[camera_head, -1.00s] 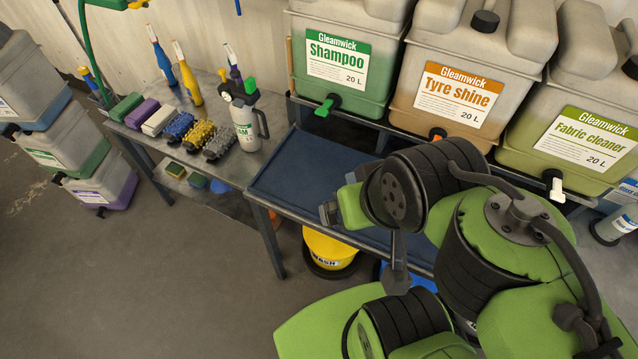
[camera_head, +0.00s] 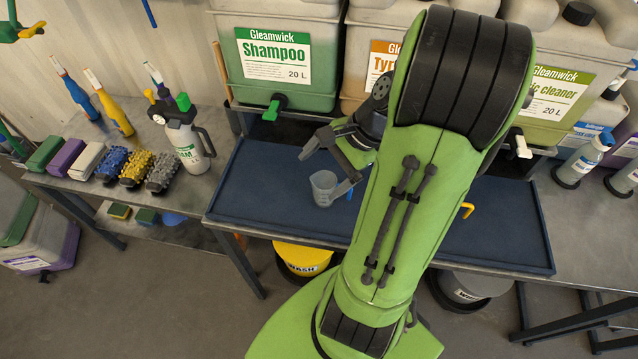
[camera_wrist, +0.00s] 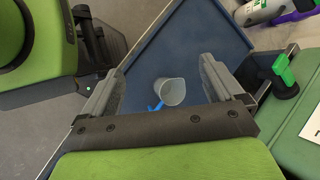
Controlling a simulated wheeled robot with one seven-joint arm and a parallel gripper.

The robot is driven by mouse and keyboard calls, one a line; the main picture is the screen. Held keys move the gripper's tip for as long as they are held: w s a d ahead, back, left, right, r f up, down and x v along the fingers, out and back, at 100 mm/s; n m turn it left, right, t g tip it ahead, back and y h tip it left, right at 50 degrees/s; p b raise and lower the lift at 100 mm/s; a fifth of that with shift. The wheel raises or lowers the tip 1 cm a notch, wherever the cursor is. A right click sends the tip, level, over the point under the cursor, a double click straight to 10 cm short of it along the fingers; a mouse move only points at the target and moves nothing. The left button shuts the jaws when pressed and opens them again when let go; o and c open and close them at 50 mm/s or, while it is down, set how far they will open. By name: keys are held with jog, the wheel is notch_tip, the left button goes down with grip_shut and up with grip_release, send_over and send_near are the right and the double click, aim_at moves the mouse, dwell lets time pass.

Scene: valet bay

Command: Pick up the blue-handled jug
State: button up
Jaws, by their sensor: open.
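The blue-handled jug (camera_head: 322,188) is a small translucent grey cup on the dark blue tray (camera_head: 262,196), below the shampoo container in the head view. Its blue handle shows just to its right, partly covered by a finger. In the wrist view the jug (camera_wrist: 169,91) lies between the fingers' lines, its blue handle at lower left. My gripper (camera_head: 322,170) is open and empty, with its fingers close to the jug in the head view. The wrist view shows both fingers of my gripper (camera_wrist: 163,70) spread apart with no visible contact on the jug.
A yellow-orange handle (camera_head: 467,210) shows on the tray right of my arm; its body is hidden. A green tap (camera_head: 273,107) on the shampoo container (camera_head: 276,62) overhangs the tray's back. A foam sprayer (camera_head: 187,143) and brushes stand left. The tray's left part is clear.

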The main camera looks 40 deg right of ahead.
jog(key=s+d+f+m+t+y+b, duration=0.2)
jog(key=s+d+f+m+t, duration=0.15)
jog(key=d+f+m, duration=0.35)
jog(key=m+t+h, duration=0.1)
jog(key=m+t, duration=0.4)
jog(key=m, duration=0.1)
send_near(315, 180)
jog(key=b+x, duration=0.4)
jog(key=x, duration=0.3)
jog(key=shift+a, duration=0.1)
jog(key=shift+s+r, duration=0.1)
jog(key=shift+r, duration=0.1)
jog(key=c, duration=1.1)
